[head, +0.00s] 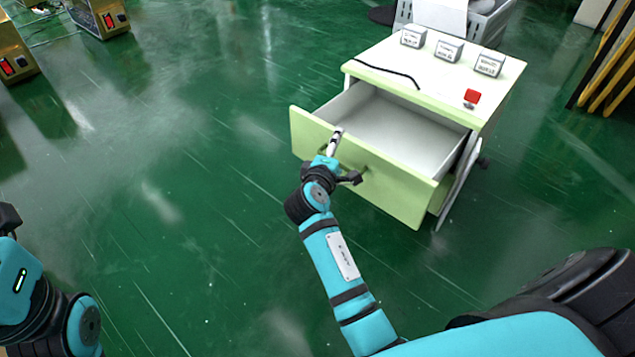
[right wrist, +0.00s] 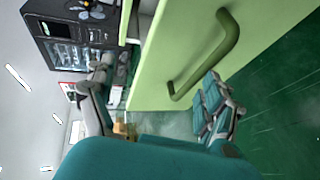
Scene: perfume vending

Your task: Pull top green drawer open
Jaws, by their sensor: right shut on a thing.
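The top green drawer (head: 372,177) of the white cabinet is pulled well out, and its grey, empty inside shows. Its green handle (head: 352,166) is on the front panel, partly hidden by my right gripper (head: 346,160). In the right wrist view the handle (right wrist: 208,58) is a green bar on the drawer front (right wrist: 160,55), with the gripper's fingers (right wrist: 160,105) to either side of it.
A grey crate (head: 480,22) stands behind. The green floor (head: 190,200) before the drawer is clear.

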